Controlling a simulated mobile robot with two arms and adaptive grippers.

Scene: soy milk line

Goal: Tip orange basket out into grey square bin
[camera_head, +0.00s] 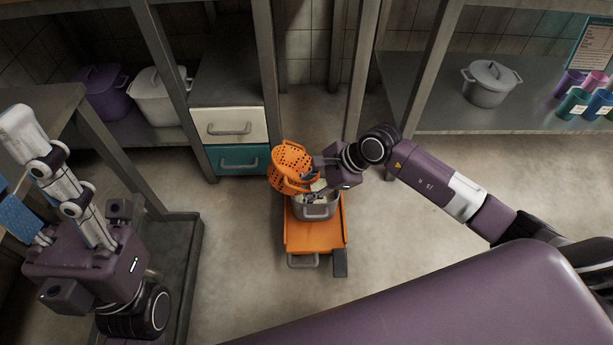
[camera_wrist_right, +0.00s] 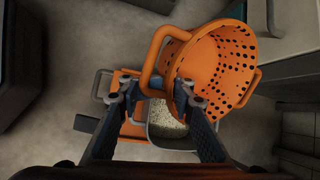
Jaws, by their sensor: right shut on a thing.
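The orange perforated basket (camera_head: 288,160) is held tilted above the grey square bin (camera_head: 317,211), a little to its left and back. In the right wrist view the basket (camera_wrist_right: 222,62) is on its side, and the visible inside wall looks bare. My right gripper (camera_head: 314,174) is shut on a basket handle, which also shows between its fingers (camera_wrist_right: 152,84). Pale, grainy contents lie in the bin in the wrist view (camera_wrist_right: 166,122). The gripper and basket hide part of the bin.
The bin stands on an orange cart (camera_head: 303,237) on the floor. White and teal drawers (camera_head: 230,160) and shelf posts stand close behind. A grey pot (camera_head: 490,85) and coloured cups (camera_head: 573,104) stand on the right shelf. Floor is clear either side of the cart.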

